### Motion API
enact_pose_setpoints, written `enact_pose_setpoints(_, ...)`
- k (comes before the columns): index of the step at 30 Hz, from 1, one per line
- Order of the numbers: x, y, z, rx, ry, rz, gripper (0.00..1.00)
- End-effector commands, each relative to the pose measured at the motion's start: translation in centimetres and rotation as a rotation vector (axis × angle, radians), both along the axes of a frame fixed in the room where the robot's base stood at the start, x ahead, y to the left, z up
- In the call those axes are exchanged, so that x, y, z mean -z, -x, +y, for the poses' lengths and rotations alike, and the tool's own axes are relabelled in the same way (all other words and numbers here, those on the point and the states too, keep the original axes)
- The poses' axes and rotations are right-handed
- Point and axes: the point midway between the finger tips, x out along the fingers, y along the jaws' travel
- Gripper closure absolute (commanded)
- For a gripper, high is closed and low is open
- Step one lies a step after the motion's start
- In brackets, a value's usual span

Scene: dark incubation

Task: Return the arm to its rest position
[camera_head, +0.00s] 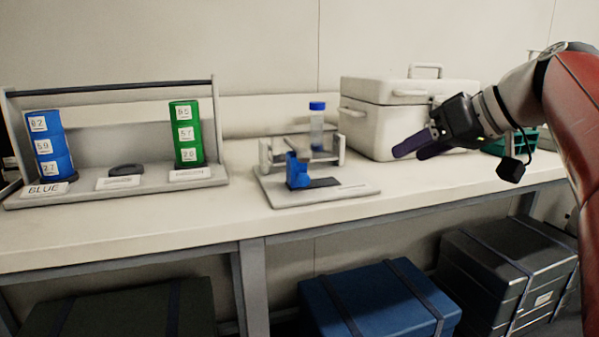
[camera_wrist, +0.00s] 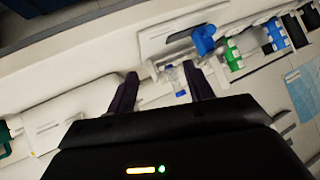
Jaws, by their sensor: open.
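My arm reaches in from the right edge of the head view. My gripper (camera_head: 420,147) is open and empty, its dark fingers pointing left above the bench, in front of the white box. In the wrist view my gripper (camera_wrist: 162,85) shows two separated fingers with nothing held between them. Beyond the fingers there, a clear bottle with a blue cap (camera_wrist: 181,94) lies in the line of sight. In the head view the blue-capped bottle (camera_head: 317,128) stands upright behind a small stand, to the left of my gripper and apart from it.
A white lidded box (camera_head: 385,115) stands close behind my gripper. A small stand (camera_head: 330,195) holds a blue part (camera_head: 297,172). A rack (camera_head: 110,92) at left holds blue (camera_head: 50,147) and green (camera_head: 184,133) numbered stacks. The bench front (camera_head: 220,225) is clear. Cases sit below.

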Motion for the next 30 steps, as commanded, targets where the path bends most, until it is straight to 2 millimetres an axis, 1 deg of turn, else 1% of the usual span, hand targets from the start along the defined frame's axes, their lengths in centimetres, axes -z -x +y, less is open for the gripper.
enact_pose_setpoints(1,1.5,1.1,1.1,0.031,0.007,0.047,0.48)
enact_pose_setpoints(2,2.6,1.7,1.5,0.058,0.013,0.078,0.48)
enact_pose_setpoints(5,7.0,4.5,3.2,0.159,0.049,0.188,0.48)
enact_pose_setpoints(6,9.0,5.8,3.7,0.202,0.071,0.228,0.48)
enact_pose_setpoints(8,12.2,7.9,4.3,0.265,0.109,0.280,0.48)
enact_pose_setpoints(9,14.3,9.4,4.5,0.304,0.137,0.305,0.48)
enact_pose_setpoints(11,17.4,11.6,4.7,0.358,0.181,0.335,0.48)
enact_pose_setpoints(12,19.4,13.0,4.7,0.390,0.210,0.348,0.48)
enact_pose_setpoints(15,23.7,15.9,4.6,0.450,0.275,0.356,0.48)
enact_pose_setpoints(18,26.8,18.0,4.2,0.489,0.321,0.350,0.48)
enact_pose_setpoints(21,28.6,19.1,3.9,0.508,0.348,0.341,0.48)
enact_pose_setpoints(22,29.0,19.3,3.9,0.512,0.351,0.338,0.48)
enact_pose_setpoints(25,29.5,19.5,3.8,0.518,0.359,0.336,0.48)
enact_pose_setpoints(30,29.5,19.5,3.8,0.518,0.359,0.338,0.48)
